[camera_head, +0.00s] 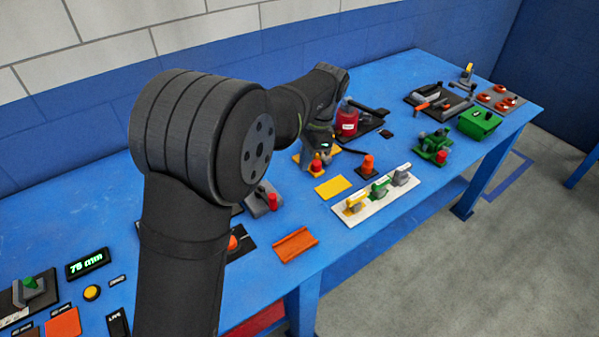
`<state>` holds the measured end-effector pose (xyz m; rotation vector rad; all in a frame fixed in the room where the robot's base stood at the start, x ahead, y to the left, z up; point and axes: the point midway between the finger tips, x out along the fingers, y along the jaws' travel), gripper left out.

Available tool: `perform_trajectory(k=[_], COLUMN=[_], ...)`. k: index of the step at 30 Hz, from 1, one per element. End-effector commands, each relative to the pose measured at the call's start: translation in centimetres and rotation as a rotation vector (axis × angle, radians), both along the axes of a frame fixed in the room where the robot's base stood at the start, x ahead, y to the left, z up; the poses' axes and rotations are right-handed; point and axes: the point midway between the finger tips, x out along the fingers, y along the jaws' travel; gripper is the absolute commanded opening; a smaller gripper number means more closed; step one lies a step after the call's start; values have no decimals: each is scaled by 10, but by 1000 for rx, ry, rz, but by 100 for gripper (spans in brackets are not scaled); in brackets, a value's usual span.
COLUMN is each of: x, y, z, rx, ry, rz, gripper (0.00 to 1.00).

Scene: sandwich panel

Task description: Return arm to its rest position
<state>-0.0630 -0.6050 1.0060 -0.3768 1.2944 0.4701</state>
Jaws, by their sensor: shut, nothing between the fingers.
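My dark grey arm rises from the bottom of the head view, bends at a large round elbow joint (205,135) and reaches away over the blue table (385,85). My gripper (322,168) points down at the far end of the arm. It is small in the picture and looks shut and empty. It is close to a red-orange knob on a yellow plate (299,160); I cannot tell whether they touch. My upper arm and elbow hide part of the table.
Near my gripper are a red canister (346,122), an orange knob (368,162) and a white strip with several valves (377,190). A green box (479,122) stands further right. A display (87,263) and buttons lie at left. The table's front edge drops to grey floor (450,270).

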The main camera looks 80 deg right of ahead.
Motion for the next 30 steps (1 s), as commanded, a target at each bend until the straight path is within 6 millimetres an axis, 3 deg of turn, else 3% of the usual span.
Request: perform_trajectory(k=[7, 17, 30], x=[-2, 0, 17], y=[-1, 0, 10], z=[7, 0, -76], rx=[0, 1, 3], ry=[0, 1, 1], rz=[0, 0, 1], gripper=[0, 0, 0])
